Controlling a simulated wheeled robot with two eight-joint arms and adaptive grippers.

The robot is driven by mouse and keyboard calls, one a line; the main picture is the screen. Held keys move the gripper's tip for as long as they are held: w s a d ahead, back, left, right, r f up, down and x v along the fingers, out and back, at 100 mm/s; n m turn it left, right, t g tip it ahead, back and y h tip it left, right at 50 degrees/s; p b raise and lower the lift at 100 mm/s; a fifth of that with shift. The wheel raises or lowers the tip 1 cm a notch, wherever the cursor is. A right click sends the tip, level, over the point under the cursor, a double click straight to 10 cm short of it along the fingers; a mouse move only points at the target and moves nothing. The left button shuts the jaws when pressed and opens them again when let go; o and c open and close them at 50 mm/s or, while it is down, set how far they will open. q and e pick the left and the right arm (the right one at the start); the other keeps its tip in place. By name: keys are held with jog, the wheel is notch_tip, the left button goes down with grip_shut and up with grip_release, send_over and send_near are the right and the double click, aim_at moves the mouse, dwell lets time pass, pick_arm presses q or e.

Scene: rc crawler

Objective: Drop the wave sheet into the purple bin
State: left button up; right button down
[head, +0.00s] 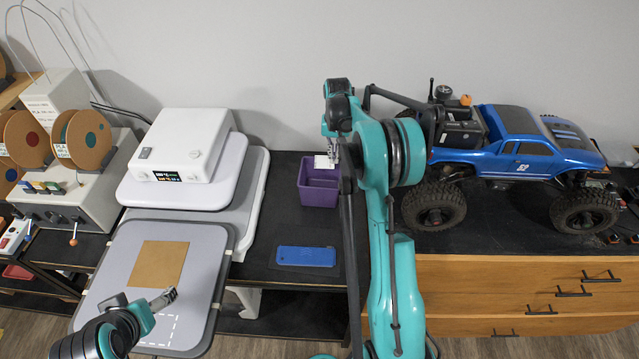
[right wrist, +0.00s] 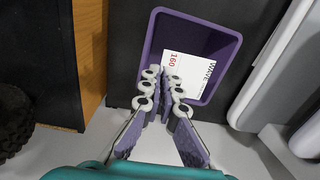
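The wave sheet (right wrist: 192,80) is a small white card marked "WAVE" and "160". It also shows in the head view (head: 321,162) at my right gripper's tips, over the purple bin (head: 319,190). In the right wrist view the bin (right wrist: 228,68) lies beyond the sheet, which overlaps its opening. My right gripper (right wrist: 166,82) points down at the bin with its fingertips nearly together at the sheet's edge, and seems shut on it. My left gripper (head: 163,299) is over the lower edge of the grey press plate, away from the bin; its finger gap is not clear.
A blue flat pad (head: 306,256) lies on the black bench in front of the bin. A white heat press (head: 180,145) stands left, with a tan square (head: 163,264) on its plate. A blue crawler truck (head: 530,150) stands right of my right arm, above wooden drawers (head: 480,285).

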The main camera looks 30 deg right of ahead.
jog(key=f, duration=0.1)
jog(key=f+b, duration=0.1)
jog(key=f, duration=0.2)
jog(key=shift+w+d+f+b, duration=0.1)
jog(key=shift+w+d+b, duration=0.1)
jog(key=shift+w+b, duration=0.15)
jog(key=shift+s+a+f, duration=0.1)
jog(key=shift+s+f, duration=0.05)
jog(key=shift+f, duration=0.2)
jog(key=c, duration=1.6)
grip_release()
jog(key=shift+c, duration=0.2)
jog(key=shift+r, duration=0.1)
notch_tip(320, 180, up, 12)
jog(key=shift+f, duration=0.1)
